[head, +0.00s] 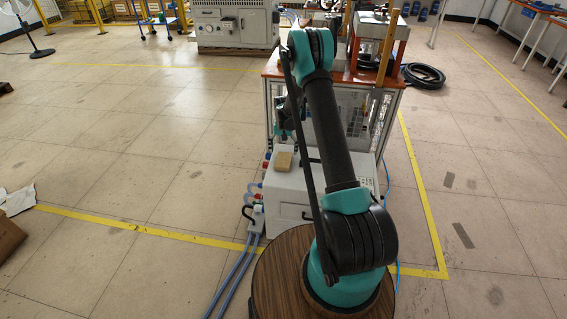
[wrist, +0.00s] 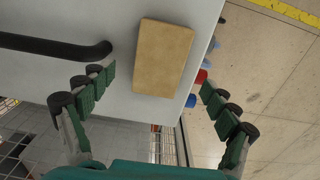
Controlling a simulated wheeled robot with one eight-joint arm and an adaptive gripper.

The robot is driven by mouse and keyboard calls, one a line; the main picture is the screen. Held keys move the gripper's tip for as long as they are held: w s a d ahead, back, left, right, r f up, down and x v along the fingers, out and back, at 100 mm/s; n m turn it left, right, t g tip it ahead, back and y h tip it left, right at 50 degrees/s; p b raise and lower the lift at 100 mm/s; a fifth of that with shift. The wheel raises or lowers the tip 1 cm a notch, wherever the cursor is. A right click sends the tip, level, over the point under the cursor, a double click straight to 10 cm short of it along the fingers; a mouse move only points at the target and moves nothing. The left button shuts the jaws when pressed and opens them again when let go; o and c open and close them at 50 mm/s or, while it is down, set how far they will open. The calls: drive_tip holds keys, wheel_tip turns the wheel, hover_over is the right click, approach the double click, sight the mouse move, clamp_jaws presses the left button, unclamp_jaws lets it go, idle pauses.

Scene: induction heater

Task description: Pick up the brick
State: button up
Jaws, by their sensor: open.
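The brick (head: 283,161) is a small tan block lying flat on top of a white cabinet (head: 285,190) in the head view. In the wrist view the brick (wrist: 163,57) shows whole, near the top middle, close to the cabinet's edge. My gripper (wrist: 158,80) is open, with its two green-padded fingers spread wide to the left and right of the brick's lower end. Nothing is between the fingers' pads in contact. In the head view my gripper (head: 284,120) is partly hidden behind my arm, above and beyond the brick.
A black curved handle (wrist: 60,47) lies left of the brick. Red and blue fittings (wrist: 196,85) stick out from the cabinet's side. An orange-topped workbench (head: 335,75) stands behind the cabinet. Open tiled floor lies to the left.

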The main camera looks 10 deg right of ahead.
sight(284, 159)
drive_tip(key=shift+w+f, duration=0.2)
drive_tip(key=shift+f, duration=2.65)
drive_tip(key=c, duration=1.4)
